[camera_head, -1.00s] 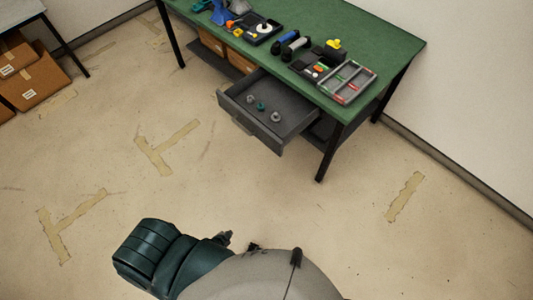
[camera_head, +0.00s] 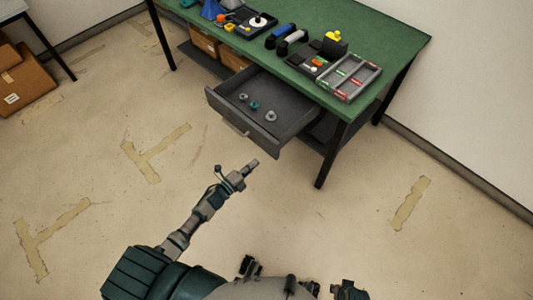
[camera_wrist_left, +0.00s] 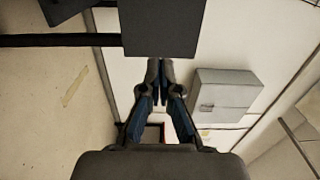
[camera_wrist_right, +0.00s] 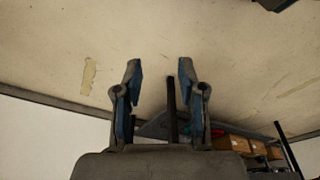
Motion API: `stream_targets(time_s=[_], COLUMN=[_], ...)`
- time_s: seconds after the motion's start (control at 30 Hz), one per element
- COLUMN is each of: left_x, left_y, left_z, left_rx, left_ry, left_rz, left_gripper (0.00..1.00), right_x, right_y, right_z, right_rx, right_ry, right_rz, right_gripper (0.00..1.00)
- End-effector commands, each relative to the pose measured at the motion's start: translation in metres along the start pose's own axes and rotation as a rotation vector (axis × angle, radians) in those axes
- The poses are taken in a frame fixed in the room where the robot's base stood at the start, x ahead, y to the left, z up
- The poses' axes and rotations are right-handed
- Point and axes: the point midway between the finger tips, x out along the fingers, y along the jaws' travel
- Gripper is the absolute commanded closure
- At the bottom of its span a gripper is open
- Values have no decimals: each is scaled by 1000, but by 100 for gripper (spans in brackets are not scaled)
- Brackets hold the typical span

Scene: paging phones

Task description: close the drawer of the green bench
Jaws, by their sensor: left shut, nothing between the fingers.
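The green bench (camera_head: 350,55) stands at the upper middle of the head view. Its dark grey drawer (camera_head: 245,122) is pulled out toward me, with a few small round parts inside. My left gripper (camera_head: 254,164) is shut and empty, in front of the drawer and apart from it in the head view. In the left wrist view its shut fingertips (camera_wrist_left: 160,66) are just below a dark grey panel (camera_wrist_left: 158,28), which looks like the drawer. My right gripper (camera_wrist_right: 158,70) is open and empty in the right wrist view, with floor ahead of it.
Tools, a black tray and a grey sectioned tray (camera_head: 348,78) lie on the bench top. A bench leg (camera_head: 330,155) stands right of the drawer. Cardboard boxes (camera_head: 205,45) sit under the bench. The taped floor (camera_head: 90,140) in front is clear.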

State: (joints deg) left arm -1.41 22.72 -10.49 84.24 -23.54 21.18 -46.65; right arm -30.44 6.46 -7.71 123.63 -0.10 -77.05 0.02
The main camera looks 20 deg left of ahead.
Motion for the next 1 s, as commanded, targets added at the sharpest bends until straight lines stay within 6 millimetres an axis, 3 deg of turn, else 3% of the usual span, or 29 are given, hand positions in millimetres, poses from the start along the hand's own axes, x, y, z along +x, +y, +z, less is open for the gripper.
stream_targets(time_s=[0.2, 0.4, 1.0], left_x=[45, 69, 78], left_y=[1, 1, 1], left_z=[0, -1, 0], left_rx=[-1, 1, -1], left_ry=[0, 0, -1], left_rz=[0, 1, 1], left_gripper=[100, 100, 100], right_x=[-13, -23, -26], right_y=[0, 2, 1], right_z=[-1, -1, -2], right_rx=[1, 2, 3], right_ry=[4, 5, 4], right_rz=[0, -1, 1], right_gripper=[60, 60, 60])
